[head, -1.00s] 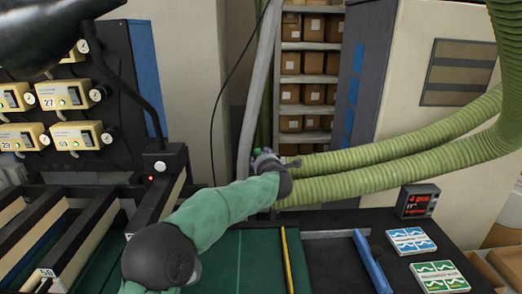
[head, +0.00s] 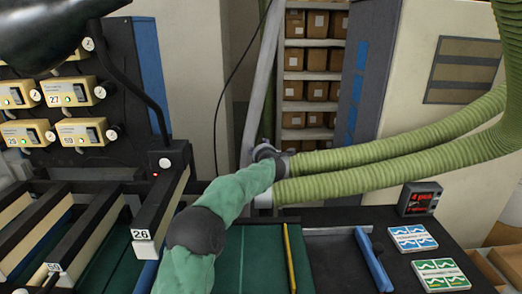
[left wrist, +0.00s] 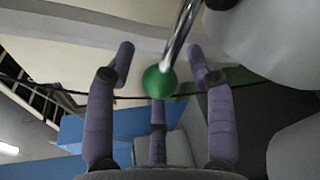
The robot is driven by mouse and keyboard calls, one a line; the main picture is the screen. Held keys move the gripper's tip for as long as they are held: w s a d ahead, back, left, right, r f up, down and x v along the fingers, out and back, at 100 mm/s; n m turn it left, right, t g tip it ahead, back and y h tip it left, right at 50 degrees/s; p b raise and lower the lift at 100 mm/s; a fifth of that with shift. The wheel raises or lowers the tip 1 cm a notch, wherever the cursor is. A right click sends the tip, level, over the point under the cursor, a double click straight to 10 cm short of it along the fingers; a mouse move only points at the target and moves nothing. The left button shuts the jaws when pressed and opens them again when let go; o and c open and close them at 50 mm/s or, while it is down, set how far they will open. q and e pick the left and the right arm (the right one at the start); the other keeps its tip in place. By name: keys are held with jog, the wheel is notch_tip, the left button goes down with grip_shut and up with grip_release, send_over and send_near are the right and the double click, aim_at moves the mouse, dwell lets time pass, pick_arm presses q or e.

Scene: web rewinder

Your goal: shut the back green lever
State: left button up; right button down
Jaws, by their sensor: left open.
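The lever shows in the left wrist view as a shiny metal rod with a green ball knob (left wrist: 159,82) at its lower end. My left gripper (left wrist: 160,62) is open, with its purple-grey fingers to both sides of the knob and a third finger below it. I cannot tell whether any finger touches the knob. In the head view my left gripper (head: 268,156) is at the far side of the machine, by the ends of the green hoses, and the lever is hidden there. My right gripper is not in view.
Two ribbed green hoses (head: 390,160) run close to the right of my left gripper. A grey post (head: 259,85) stands just behind it. A yellow rod (head: 289,258) and a blue bar (head: 372,262) lie on the front surface. A small red display (head: 419,199) stands at the right.

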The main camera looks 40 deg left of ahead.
pick_arm(q)
grip_shut()
jog(key=shift+d, duration=0.15)
jog(key=shift+s+d+n+g+y+p, duration=0.35)
jog(key=shift+n+g+y+p, duration=0.2)
jog(key=shift+n+g, duration=0.3)
jog(key=shift+s+d+n+g+y+p, duration=0.3)
jog(key=shift+n+g+y+p, duration=0.2)
jog(key=shift+n+g, duration=0.35)
jog(key=shift+s+d+n+g+y+p, duration=0.3)
jog(key=shift+n+g+y+p, duration=0.25)
jog(key=shift+g, duration=0.45)
jog(key=shift+c, duration=0.2)
grip_release()
jog(key=shift+d, duration=0.1)
jog(key=shift+o, duration=0.2)
